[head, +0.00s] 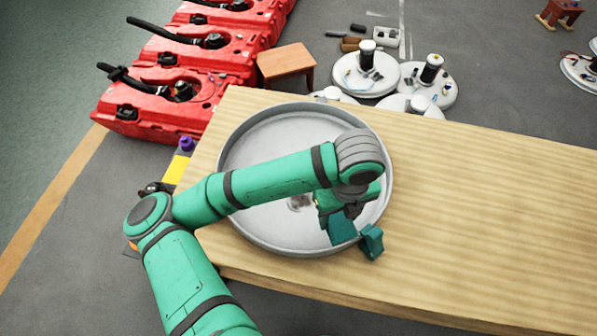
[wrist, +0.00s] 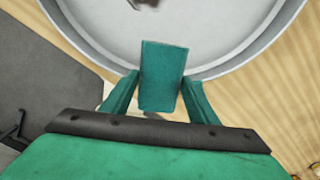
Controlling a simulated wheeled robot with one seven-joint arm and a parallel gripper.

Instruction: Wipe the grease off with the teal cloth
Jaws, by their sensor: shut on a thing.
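A dark grease smudge (head: 300,202) lies on the floor of a round grey pan (head: 233,134), left of my gripper. In the wrist view the smudge (wrist: 145,3) is cut by the top edge. My gripper (head: 356,236) is over the pan's near right rim. It is shut on the teal cloth (head: 341,229), a flat piece sticking out between the fingers in the wrist view (wrist: 161,70). The cloth is apart from the smudge in the picture; I cannot tell whether it touches the pan. My arm hides part of the pan.
The pan stands on a wooden table (head: 480,210) with clear room to the right. Red tanks (head: 155,100) and a small wooden stool (head: 287,62) stand behind it. White round units (head: 365,75) lie on the floor beyond. A purple-capped bottle (head: 186,144) is at the left.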

